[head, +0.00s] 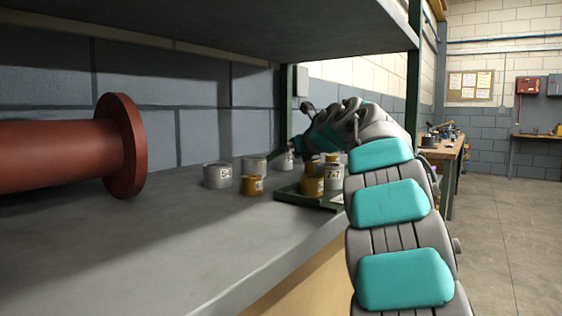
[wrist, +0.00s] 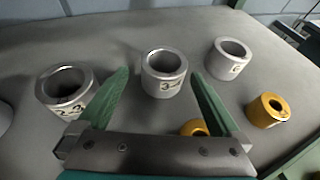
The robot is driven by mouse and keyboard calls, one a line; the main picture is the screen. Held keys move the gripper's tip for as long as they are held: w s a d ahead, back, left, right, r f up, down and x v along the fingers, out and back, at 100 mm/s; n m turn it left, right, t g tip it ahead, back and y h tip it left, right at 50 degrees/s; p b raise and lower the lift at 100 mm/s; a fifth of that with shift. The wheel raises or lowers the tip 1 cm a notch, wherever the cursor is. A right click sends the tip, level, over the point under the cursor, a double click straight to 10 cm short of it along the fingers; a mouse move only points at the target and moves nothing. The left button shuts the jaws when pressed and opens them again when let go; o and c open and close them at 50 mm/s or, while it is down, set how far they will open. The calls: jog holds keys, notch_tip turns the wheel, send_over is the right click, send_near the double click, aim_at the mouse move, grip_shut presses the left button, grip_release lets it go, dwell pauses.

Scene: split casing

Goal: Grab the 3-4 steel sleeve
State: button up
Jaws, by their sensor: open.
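A grey steel sleeve (wrist: 164,72) stands upright on the shelf in the wrist view, its label starting with "3-" and the rest unclear. My gripper (wrist: 160,76) is open, its two green fingers pointing toward this sleeve, one to each side of its near part. Nothing is held. I cannot tell whether the fingers are level with the sleeve or above it. In the head view my gripper is largely hidden by my own arm, and I cannot tell which sleeve there is the 3-4 one.
In the wrist view, another steel sleeve (wrist: 66,90) stands left, one (wrist: 230,58) back right, a brass sleeve (wrist: 268,110) right. Another brass sleeve (wrist: 194,128) is partly hidden by my gripper. A green tray (head: 290,194) and red flanged pipe (head: 124,146) show in the head view.

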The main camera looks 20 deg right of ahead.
aim_at(286, 157)
jog(key=shift+d+x, duration=0.2)
jog(key=shift+x, duration=2.15)
jog(key=shift+f, duration=0.1)
jog(key=shift+c, duration=0.2)
grip_shut()
